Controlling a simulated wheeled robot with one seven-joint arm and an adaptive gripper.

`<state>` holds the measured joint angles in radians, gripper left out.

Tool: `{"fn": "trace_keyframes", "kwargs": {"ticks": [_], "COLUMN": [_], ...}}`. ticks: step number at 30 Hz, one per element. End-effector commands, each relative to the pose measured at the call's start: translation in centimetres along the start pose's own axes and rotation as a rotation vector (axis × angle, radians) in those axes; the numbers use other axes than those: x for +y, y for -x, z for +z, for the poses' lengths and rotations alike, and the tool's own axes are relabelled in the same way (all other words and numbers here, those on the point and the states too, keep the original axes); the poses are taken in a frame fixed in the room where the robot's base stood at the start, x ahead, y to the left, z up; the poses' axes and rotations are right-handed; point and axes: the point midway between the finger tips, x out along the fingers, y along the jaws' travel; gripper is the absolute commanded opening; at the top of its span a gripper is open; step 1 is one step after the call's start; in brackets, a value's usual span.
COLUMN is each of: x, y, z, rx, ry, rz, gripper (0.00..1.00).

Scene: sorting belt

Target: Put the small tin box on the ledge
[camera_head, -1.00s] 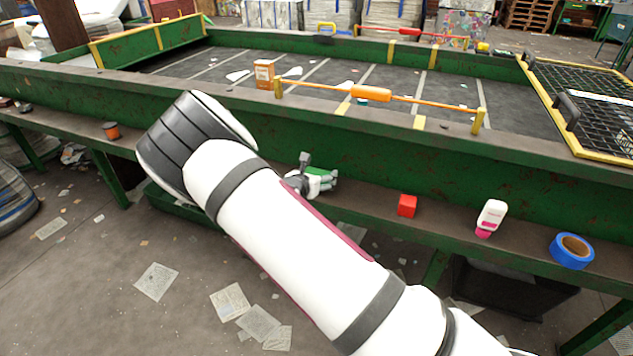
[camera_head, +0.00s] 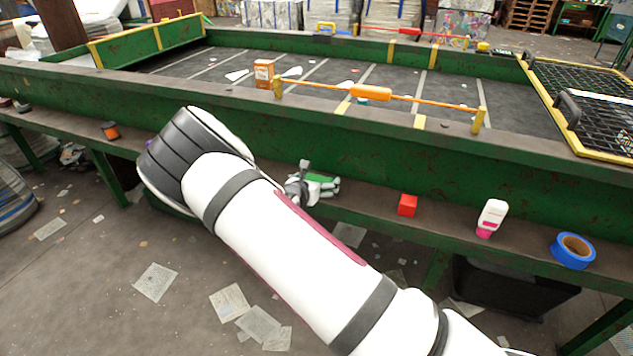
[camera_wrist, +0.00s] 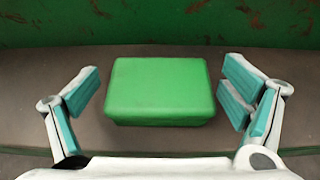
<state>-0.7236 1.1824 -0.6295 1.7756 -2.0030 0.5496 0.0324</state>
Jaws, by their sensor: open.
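A small green box (camera_wrist: 160,90) with rounded edges, which I take for the tin box, rests on the brown ledge (camera_wrist: 30,100) in the wrist view. My gripper (camera_wrist: 160,101) is open, with one finger on each side of the box and a small gap at both sides. In the head view my gripper (camera_head: 315,188) is low over the ledge (camera_head: 365,206), in front of the green belt wall. The box (camera_head: 318,178) shows there only in part, as a green patch between the fingers.
On the ledge to the right are a red block (camera_head: 407,205), a white and pink bottle (camera_head: 491,218) and a blue tape roll (camera_head: 572,251). An orange spool (camera_head: 110,130) is at left. The green wall (camera_head: 400,160) rises close behind the gripper. An orange carton (camera_head: 263,73) stands beyond it.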

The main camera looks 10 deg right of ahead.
Motion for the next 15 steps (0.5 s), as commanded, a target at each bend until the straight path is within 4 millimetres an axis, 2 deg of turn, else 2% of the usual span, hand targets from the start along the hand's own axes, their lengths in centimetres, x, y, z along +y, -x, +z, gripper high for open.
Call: {"fn": "trace_keyframes", "kwargs": {"ticks": [5,15], "x": [0.1,0.1], "y": [1.8,8.7], "z": [0.2,0.3], "rx": [0.001,0.001], "ry": [-0.001,0.000], "rz": [0.002,0.002], "gripper": [0.93,0.93]}}
